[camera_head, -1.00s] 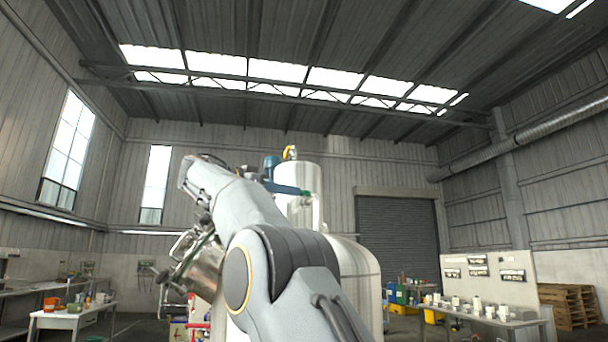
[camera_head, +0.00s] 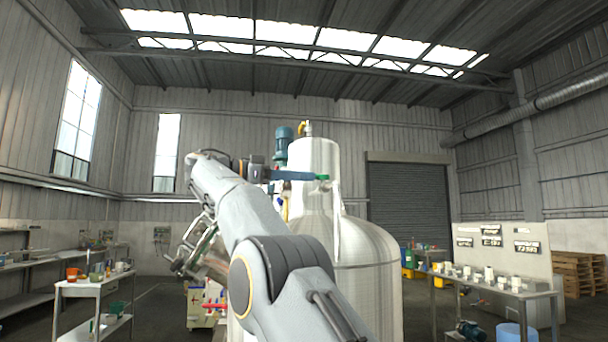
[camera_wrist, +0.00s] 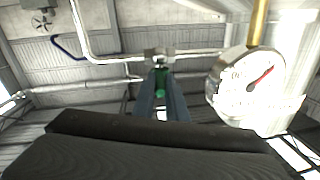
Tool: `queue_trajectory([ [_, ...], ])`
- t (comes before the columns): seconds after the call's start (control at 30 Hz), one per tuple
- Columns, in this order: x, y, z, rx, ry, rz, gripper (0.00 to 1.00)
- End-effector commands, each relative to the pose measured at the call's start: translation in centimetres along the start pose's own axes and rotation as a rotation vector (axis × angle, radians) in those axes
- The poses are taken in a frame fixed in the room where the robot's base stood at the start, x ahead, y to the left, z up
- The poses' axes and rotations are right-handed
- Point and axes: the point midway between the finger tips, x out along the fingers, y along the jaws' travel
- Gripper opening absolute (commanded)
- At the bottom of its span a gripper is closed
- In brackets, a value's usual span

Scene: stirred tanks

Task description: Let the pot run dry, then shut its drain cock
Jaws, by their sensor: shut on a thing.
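A large polished steel vessel (camera_head: 365,275) stands behind my arm in the head view. A narrower steel cylinder (camera_head: 315,158) rises above its shoulder. My gripper (camera_head: 318,177) reaches across this cylinder. In the wrist view, my gripper (camera_wrist: 160,82) is shut on a small green piece (camera_wrist: 160,78), which also shows in the head view (camera_head: 323,177). I cannot tell whether this green piece is the drain cock's handle. No liquid or outflow is seen, and the inside of the vessel is hidden. A tilted steel vessel (camera_head: 205,255) shows partly behind my arm on the left.
A round gauge (camera_wrist: 248,86) with a red needle is close to the right of my fingers. A blue motor (camera_head: 284,142) sits by the cylinder top. A bench with cups (camera_head: 500,285) stands right, a table (camera_head: 92,283) left. A blue bucket (camera_head: 512,332) is at the lower right.

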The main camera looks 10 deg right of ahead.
Motion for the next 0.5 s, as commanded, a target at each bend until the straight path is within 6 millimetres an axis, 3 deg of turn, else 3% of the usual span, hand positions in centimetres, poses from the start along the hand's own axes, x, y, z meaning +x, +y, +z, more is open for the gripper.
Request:
queue_trajectory([
  [0.33, 0.06, 0.00, 0.14, -0.002, 0.000, 0.003, 0.00],
  [0.37, 0.06, 0.00, 0.14, -0.002, 0.000, 0.003, 0.14],
  [0.4, 0.07, -0.01, 0.15, -0.002, 0.000, 0.003, 0.21],
  [0.47, 0.07, -0.01, 0.13, -0.002, 0.000, 0.003, 0.31],
  [0.5, 0.06, -0.01, 0.11, -0.002, 0.000, 0.002, 0.31],
])
